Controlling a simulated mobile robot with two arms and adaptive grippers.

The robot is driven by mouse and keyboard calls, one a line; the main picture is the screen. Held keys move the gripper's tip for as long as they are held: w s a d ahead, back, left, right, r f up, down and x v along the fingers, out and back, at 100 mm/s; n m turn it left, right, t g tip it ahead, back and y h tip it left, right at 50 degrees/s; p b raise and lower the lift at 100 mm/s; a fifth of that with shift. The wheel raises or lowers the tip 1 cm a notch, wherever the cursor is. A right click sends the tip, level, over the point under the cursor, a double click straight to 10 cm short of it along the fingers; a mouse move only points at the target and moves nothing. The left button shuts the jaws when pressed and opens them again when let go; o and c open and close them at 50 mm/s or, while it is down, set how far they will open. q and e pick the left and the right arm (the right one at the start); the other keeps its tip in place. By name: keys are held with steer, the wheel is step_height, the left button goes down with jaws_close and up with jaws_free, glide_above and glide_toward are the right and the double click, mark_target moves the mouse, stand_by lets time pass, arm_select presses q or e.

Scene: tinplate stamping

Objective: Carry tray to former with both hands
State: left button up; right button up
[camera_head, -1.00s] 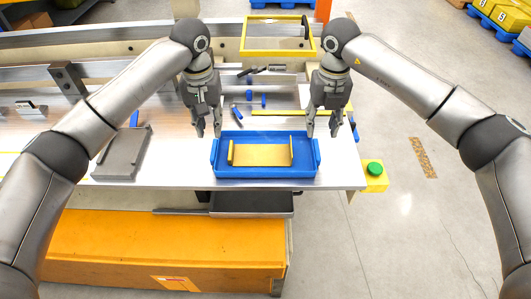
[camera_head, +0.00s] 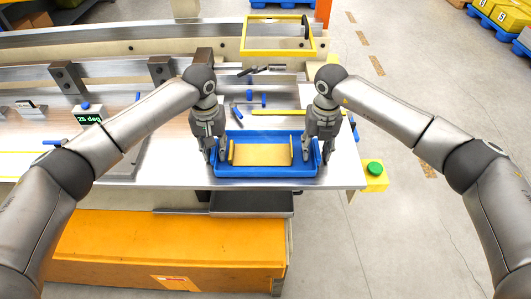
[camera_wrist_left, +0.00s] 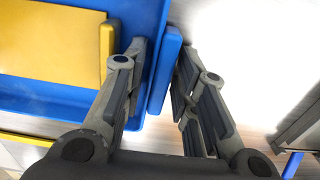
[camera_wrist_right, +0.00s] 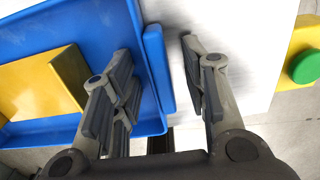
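The blue tray (camera_head: 265,171) sits on the worktable near its front edge. A yellow plate (camera_head: 262,154) with raised ends lies inside it. My left gripper (camera_head: 215,155) is lowered over the tray's left end. In the left wrist view its fingers (camera_wrist_left: 162,55) stand either side of the tray's end wall (camera_wrist_left: 164,72), open, with little room to the wall. My right gripper (camera_head: 318,155) is lowered over the right end. In the right wrist view its open fingers (camera_wrist_right: 160,58) straddle that end wall (camera_wrist_right: 157,72), with a gap on the outer side. I cannot tell which fixture is the former.
A display reading "25 deg" (camera_head: 88,119) stands on the table at left, partly behind my left arm. Blue pieces and a yellow bar (camera_head: 278,112) lie behind the tray. A yellow frame (camera_head: 278,54) is at the back. A green button (camera_head: 375,168) is at the right edge.

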arm_select(q)
steer(key=c, duration=0.5)
arm_select(e)
steer(key=c, duration=0.5)
arm_select(q)
jaws_close()
arm_select(e)
jaws_close()
arm_select(q)
steer(key=shift+r, duration=0.1)
arm_select(e)
steer(key=shift+w+r, duration=0.1)
